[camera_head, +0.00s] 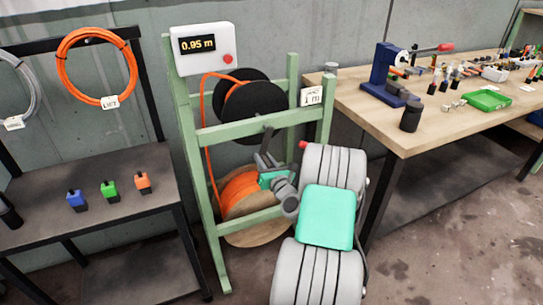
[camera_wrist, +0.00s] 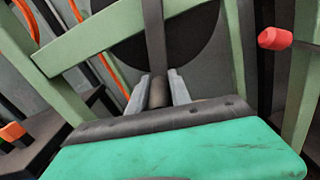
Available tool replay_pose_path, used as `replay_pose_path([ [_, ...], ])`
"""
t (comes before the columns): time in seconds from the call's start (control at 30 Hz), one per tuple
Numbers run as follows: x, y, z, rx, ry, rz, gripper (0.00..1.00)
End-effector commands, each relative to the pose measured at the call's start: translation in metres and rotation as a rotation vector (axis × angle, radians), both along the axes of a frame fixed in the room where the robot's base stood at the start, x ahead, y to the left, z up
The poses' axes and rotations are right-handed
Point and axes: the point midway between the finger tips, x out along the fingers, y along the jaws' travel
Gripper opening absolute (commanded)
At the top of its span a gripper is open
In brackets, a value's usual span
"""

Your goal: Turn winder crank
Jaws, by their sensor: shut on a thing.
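The winder is a green frame (camera_head: 205,200) with a black winding reel (camera_head: 258,98) at the top. Its crank arm is a dark bar that hangs down from the reel's hub in the wrist view (camera_wrist: 154,35). The crank's grip (camera_wrist: 157,92) is a short dark cylinder at the bar's lower end. My gripper (camera_head: 262,162) is shut on this grip, with one pale finger on each side in the wrist view (camera_wrist: 159,90). An orange cable runs from the lower orange spool (camera_head: 238,187) up to the reel. The white display box (camera_head: 205,48) reads 0.95 m.
A red knob (camera_wrist: 275,38) stands right of my gripper by the frame's right post. The left bench (camera_head: 100,190) holds blue, green and orange blocks under a hanging orange coil (camera_head: 62,60). The right workbench (camera_head: 390,125) holds a blue press (camera_head: 382,65) and a green tray (camera_head: 487,100).

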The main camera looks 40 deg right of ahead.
Motion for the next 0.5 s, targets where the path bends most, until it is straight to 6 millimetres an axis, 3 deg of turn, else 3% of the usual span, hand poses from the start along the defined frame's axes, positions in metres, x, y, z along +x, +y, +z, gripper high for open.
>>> replay_pose_path([
  [0.13, 0.010, 0.014, 0.011, 0.101, -0.022, 0.008, 0.00],
  [0.5, 0.015, 0.031, 0.022, 0.091, -0.025, 0.004, 0.00],
])
